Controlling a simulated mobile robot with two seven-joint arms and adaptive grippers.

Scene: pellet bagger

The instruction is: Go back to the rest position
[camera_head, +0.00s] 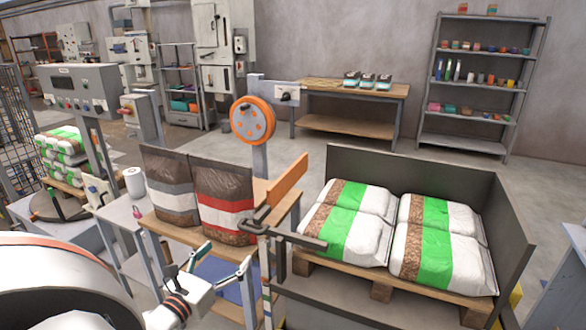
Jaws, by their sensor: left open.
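My left arm comes in from the lower left as a large white, rounded link. My left gripper (222,262) is at the lower middle, its fingers spread apart with nothing seen between them. It shows in front of a small wooden table, below two upright pellet bags: one with a grey band (173,195) and one with a red band (224,205). Both bags stand apart from the gripper in the picture. How near the fingers are to the table is hard to tell. My right gripper is not in view.
A pallet (345,278) with green-striped bags (440,240) stands at the right inside dark panels (420,173). An orange wheel (253,120) on a post rises behind the table. A control box (75,85) stands at the left. Workbench (345,90) and shelf (485,85) line the back wall.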

